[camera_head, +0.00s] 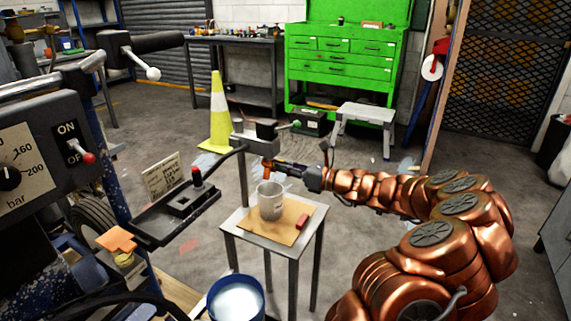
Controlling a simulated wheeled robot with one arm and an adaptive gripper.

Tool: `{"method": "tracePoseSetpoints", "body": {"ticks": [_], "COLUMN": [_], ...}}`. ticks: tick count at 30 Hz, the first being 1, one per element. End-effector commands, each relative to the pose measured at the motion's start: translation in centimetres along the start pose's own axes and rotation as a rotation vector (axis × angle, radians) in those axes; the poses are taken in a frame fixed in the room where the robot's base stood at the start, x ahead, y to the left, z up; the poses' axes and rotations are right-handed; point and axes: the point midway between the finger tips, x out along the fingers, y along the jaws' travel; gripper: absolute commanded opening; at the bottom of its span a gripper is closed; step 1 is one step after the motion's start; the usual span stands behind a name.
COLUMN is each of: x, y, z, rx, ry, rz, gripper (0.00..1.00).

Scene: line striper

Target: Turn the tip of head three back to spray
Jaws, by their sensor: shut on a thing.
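A spray head hangs from a dark bracket (262,145) in the middle of the view. A small orange tip (267,163) shows at its lower end. My copper-coloured arm reaches in from the right, and my gripper (281,167) is shut on the tip from the right side. The fingers partly hide the tip, so its exact turn cannot be told. I cannot read any number on the head. A grey-white cup (270,201) stands upright below the head.
The cup stands on cardboard on a small metal table (229,217), with a red block (303,221) beside it. The striper's control panel (38,150) and a black tray (160,222) fill the left. A blue bucket (236,299) of pale liquid is at the front. A yellow cone (219,115) stands behind.

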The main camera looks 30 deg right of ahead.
Motion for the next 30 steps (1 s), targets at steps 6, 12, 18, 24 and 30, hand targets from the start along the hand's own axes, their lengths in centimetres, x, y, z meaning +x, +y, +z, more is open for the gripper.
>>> {"method": "tracePoseSetpoints", "body": {"ticks": [6,12,18,24,30], "x": [-0.02,0.0,0.0,0.0,0.02], "y": [-0.01,-0.03,-0.03,0.0,0.02], "z": [0.22,0.15,0.11,0.13,0.17], "rx": [0.031,0.058,0.084,0.109,0.136], "ry": [-0.001,0.0,0.001,0.002,0.002], "rz": [-0.001,-0.001,-0.001,-0.001,0.0], "gripper": [0.0,0.0,0.0,0.0,0.0]}}
